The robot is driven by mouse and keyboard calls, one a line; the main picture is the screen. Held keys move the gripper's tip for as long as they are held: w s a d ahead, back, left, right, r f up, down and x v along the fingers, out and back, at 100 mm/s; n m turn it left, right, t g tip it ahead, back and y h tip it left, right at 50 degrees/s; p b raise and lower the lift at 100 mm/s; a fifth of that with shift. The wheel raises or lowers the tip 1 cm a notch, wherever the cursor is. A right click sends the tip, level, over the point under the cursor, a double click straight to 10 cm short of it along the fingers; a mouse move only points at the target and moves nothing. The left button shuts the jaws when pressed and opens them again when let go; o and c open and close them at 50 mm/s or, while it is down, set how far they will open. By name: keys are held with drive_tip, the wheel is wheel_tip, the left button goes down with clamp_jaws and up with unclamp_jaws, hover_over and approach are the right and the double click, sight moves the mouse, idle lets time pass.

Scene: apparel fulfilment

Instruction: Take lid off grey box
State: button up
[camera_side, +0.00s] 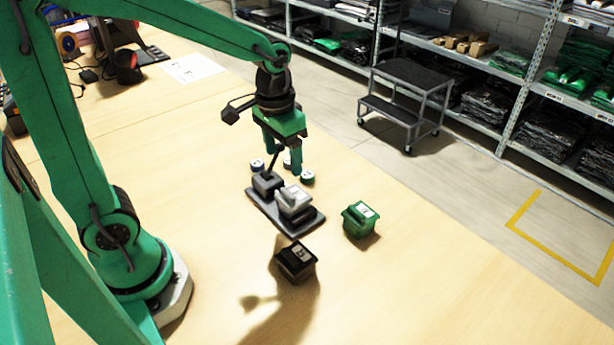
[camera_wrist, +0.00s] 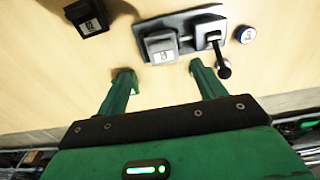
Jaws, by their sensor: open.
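My gripper (camera_side: 282,160) is above the table and behind the box, fingers pointing down. It is open, with nothing between the fingers. In the wrist view the grey box (camera_wrist: 161,47) lies just beyond the gap between the spread fingertips (camera_wrist: 164,76), apart from both. A dark grey block with a black upright stick (camera_side: 268,182) sits on the same tray, beside the box.
A black box (camera_side: 296,262) stands in front of the tray and a green box (camera_side: 360,219) to its right. Small round pieces (camera_side: 307,177) lie behind the tray. The table's right edge borders the floor, with a cart (camera_side: 405,100) beyond. The front right tabletop is clear.

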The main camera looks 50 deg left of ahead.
sight(289, 192)
drive_tip(key=shift+w+d+f+g, duration=0.1)
drive_tip(key=shift+w+f+g, duration=0.1)
drive_tip(key=shift+w+f, duration=0.25)
drive_tip(key=shift+w+f+g, duration=0.2)
drive_tip(key=shift+f, duration=0.45)
drive_tip(key=shift+f, duration=1.3)
drive_tip(key=shift+f, duration=0.1)
drive_tip(key=shift+s+a+f, duration=0.1)
drive_tip(key=shift+f, duration=1.15)
drive_tip(key=shift+s+a+f, duration=0.1)
drive_tip(key=shift+f, duration=1.15)
drive_tip(key=shift+w, duration=0.1)
drive_tip(key=c, duration=1.1)
